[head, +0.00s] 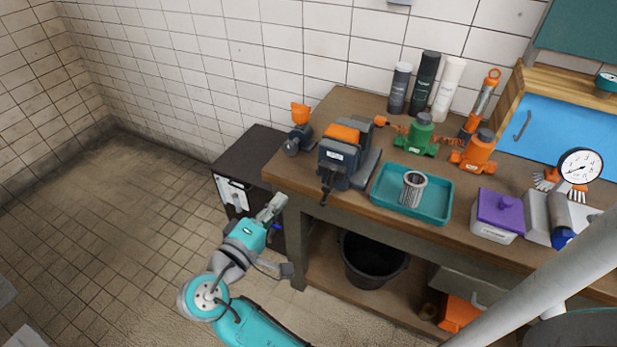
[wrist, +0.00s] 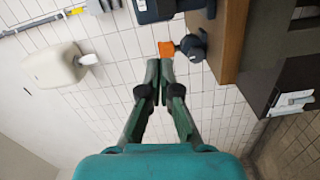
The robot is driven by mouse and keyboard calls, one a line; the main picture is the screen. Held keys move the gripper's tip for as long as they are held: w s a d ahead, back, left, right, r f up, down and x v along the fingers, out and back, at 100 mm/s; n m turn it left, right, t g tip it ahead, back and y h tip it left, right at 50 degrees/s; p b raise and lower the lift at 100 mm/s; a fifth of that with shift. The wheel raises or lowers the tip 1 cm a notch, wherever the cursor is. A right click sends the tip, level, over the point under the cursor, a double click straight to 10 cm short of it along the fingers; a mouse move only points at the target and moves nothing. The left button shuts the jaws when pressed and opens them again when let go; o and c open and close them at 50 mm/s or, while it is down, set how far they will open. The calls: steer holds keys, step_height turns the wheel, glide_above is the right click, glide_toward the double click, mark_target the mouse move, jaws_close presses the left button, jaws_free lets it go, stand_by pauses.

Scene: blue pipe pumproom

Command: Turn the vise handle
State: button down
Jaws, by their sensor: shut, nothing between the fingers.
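The dark grey-blue vise (head: 340,162) with an orange top and a white label stands at the front left of the workbench. Its dark handle (head: 326,188) hangs at the front, over the bench edge. My gripper (head: 277,201) is to the left of and lower than the handle in the head view, apart from it, near the bench's left front corner. In the wrist view my gripper's fingers (wrist: 160,68) meet at the tips with nothing between them. A dark body is cut off at the top of the wrist view; I cannot tell whether it is the vise.
The wooden workbench (head: 278,174) holds an orange-and-dark fitting (head: 299,125) left of the vise and a teal tray (head: 385,196) with a metal filter (head: 413,188) to its right. A dark cabinet (head: 233,192) stands left of the bench. A black bucket (head: 372,262) sits below. Floor at left is clear.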

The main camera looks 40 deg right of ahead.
mark_target(329, 184)
steer(key=x, duration=0.3)
steer(key=s+x, duration=0.1)
steer(key=x, duration=0.3)
steer(key=s+x, duration=0.1)
steer(key=x, duration=0.2)
steer(key=shift+d+f, duration=0.2)
steer(key=shift+d, duration=0.4)
steer(key=shift+s+d+f, duration=0.1)
steer(key=shift+s+d, duration=0.3)
steer(key=shift+s, duration=0.3)
steer(key=shift+s+d, duration=0.25)
steer(key=shift+s, duration=0.3)
